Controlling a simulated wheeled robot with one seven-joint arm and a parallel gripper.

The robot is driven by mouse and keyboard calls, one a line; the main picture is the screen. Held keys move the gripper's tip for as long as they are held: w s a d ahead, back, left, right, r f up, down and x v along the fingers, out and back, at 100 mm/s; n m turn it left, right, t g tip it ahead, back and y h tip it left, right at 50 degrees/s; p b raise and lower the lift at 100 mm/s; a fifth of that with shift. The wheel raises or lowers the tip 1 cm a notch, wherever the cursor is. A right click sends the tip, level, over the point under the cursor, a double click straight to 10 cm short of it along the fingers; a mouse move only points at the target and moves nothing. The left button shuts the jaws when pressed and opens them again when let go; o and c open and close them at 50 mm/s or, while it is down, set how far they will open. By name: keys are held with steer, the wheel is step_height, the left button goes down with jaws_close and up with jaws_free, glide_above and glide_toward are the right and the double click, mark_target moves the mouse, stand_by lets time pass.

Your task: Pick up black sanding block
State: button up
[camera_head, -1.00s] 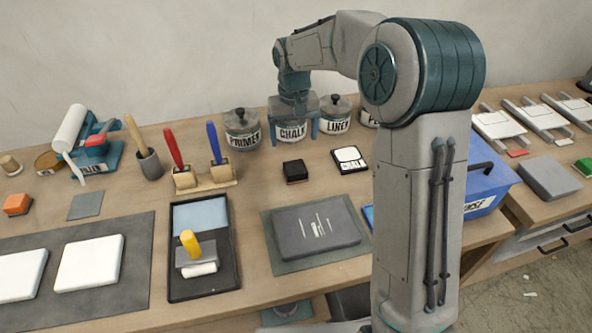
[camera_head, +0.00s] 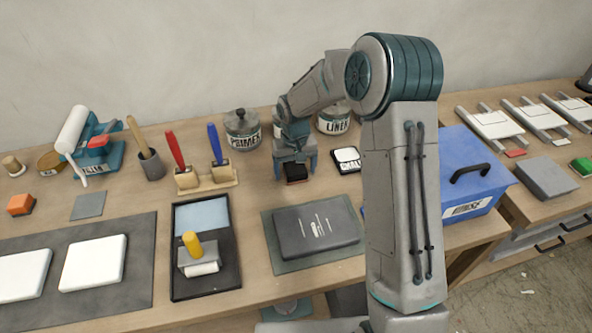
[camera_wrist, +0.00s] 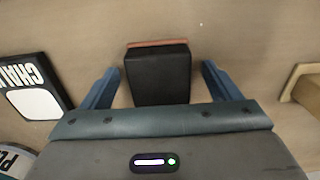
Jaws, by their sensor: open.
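The black sanding block (camera_head: 296,173) lies on the wooden workbench, with a reddish-brown strip along one edge. In the wrist view the black sanding block (camera_wrist: 158,76) sits between my two blue fingers, with a gap on each side. My gripper (camera_head: 296,168) is open and directly over the block, and its fingers partly hide the block in the head view. In the wrist view my gripper (camera_wrist: 160,78) points down at the bench, and its fingers do not appear to touch the block.
A chalk card (camera_head: 347,160) lies just right of the block. Wooden-based brushes (camera_head: 207,183) are to the left. A grey slab (camera_head: 316,228) on a mat lies in front. A blue box (camera_head: 465,180) stands right.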

mark_target(295, 167)
steer(key=shift+c, duration=0.3)
steer(key=c, duration=1)
steer(key=shift+c, duration=0.3)
steer(key=shift+r, duration=0.1)
steer(key=shift+w+r, duration=0.1)
steer(key=shift+r, duration=0.4)
step_height(295, 167, up, 3)
steer(key=shift+r+b, duration=0.1)
steer(key=shift+b, duration=0.4)
steer(key=s+d+r+b, duration=0.1)
steer(key=s+d+r, duration=0.5)
steer(key=s+d, duration=0.2)
steer(key=shift+s+d+r+b, duration=0.2)
steer(key=shift+r+b, duration=0.1)
steer(key=shift+r, duration=0.05)
